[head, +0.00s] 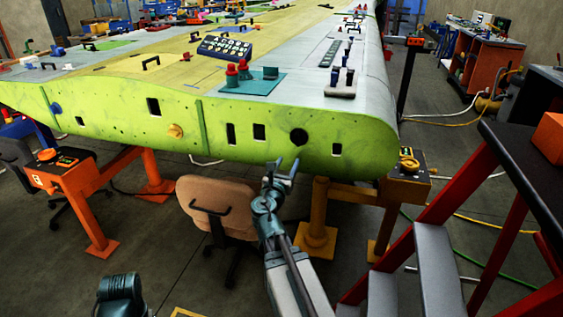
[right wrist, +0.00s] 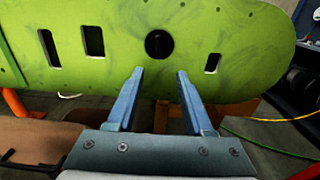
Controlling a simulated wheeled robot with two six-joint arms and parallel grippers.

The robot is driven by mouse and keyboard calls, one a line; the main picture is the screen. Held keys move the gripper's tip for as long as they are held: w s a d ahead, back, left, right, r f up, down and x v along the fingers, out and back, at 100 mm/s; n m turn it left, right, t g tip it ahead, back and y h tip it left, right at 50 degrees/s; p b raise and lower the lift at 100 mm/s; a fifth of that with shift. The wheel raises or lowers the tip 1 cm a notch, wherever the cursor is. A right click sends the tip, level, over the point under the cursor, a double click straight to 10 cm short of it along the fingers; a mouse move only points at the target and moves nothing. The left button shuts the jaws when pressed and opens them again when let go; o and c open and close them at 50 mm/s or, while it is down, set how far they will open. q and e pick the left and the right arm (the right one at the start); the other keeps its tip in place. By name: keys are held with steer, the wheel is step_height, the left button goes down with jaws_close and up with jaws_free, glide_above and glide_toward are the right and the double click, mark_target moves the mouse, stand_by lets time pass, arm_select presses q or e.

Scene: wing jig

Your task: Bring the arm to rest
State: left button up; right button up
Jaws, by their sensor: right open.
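My right gripper (head: 282,170) reaches forward in the middle of the head view, just below the lower edge of the green wing end (head: 350,140). In the right wrist view its two blue fingers (right wrist: 160,85) stand apart with nothing between them. The green wing face (right wrist: 110,60) is ahead of the fingers, with a round dark hole (right wrist: 158,44) a little above their tips. I cannot tell whether the fingertips touch the wing. A dark part of my own body shows at the bottom left of the head view; my left gripper cannot be made out.
A brown chair (head: 215,195) stands left of my right arm. Orange and yellow stands (head: 318,220) hold the wing. Red-railed steps (head: 430,270) are close on the right. A teal mat (head: 252,82) with red and teal pieces lies on the wing. Cables cross the floor at right.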

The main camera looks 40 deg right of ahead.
steer(key=s+a+f+m+g+y, duration=0.2)
steer(key=a+f+m+g+y, duration=0.1)
steer(key=a+f+m, duration=0.5)
steer(key=s+a+f+m+g+y, duration=0.1)
steer(key=a+f+m+g+y, duration=0.2)
steer(key=a+f+m, duration=0.6)
steer(key=s+a+f+m+g+y, duration=0.2)
steer(key=s+a, duration=0.3)
steer(key=a, duration=0.3)
steer(key=s+a+f+m+g+y, duration=0.1)
steer(key=s+a+g+y, duration=0.2)
steer(key=a, duration=0.6)
steer(key=s+a+f+m+g+y, duration=0.1)
steer(key=s+a+f+m+y, duration=0.1)
steer(key=s+a, duration=0.5)
step_height(320, 180, up, 17)
steer(key=w+p, duration=0.1)
steer(key=p, duration=1.5)
steer(key=shift+w+a+p, duration=0.3)
steer(key=shift+w+p, duration=0.05)
steer(key=shift+f, duration=0.15)
